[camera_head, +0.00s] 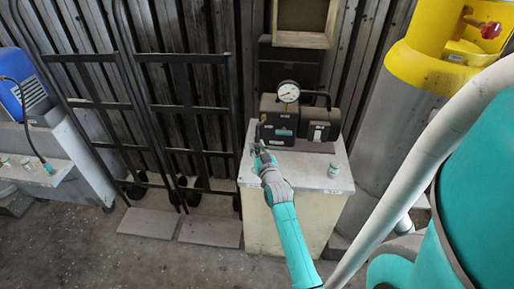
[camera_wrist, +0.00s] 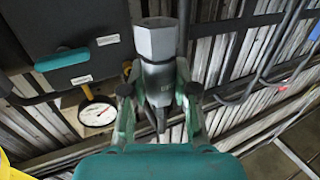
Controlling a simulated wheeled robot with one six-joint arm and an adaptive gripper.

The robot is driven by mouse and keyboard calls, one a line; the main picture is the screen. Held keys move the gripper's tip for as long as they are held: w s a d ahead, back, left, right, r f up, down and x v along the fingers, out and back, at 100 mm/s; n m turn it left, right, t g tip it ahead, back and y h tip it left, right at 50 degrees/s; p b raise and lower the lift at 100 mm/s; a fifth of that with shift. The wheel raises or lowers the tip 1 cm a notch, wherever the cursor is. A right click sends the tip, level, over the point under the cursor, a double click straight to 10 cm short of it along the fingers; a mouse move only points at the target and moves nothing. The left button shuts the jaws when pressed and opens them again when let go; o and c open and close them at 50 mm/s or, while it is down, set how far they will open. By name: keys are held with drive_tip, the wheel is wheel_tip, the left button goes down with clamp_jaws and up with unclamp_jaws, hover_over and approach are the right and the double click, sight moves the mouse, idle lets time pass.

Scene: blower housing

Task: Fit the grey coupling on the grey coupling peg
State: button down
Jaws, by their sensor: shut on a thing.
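My gripper (camera_head: 262,148) is at the left side of the dark blower housing (camera_head: 284,118), above the cabinet's left part. In the wrist view my gripper (camera_wrist: 158,92) is shut on the grey coupling (camera_wrist: 155,40). The coupling has a wide hexagonal end pointing away from the palm and a narrower body with partly hidden lettering between the fingers. In the head view the coupling is too small and dark to make out. I cannot pick out the grey coupling peg in either view.
The blower, with a round gauge (camera_head: 288,92), stands on the pale cabinet top (camera_head: 312,178). Hand trucks (camera_head: 165,105) lean at left. A yellow-topped grey cylinder (camera_head: 405,120) stands at right.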

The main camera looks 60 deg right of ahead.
sight(258, 156)
drive_tip(key=shift+f, duration=2.1)
drive_tip(key=shift+s+a, duration=0.15)
drive_tip(key=shift+f, duration=1.45)
drive_tip(key=c, duration=0.8)
unclamp_jaws()
drive_tip(key=shift+f, duration=0.1)
drive_tip(key=v, duration=1.2)
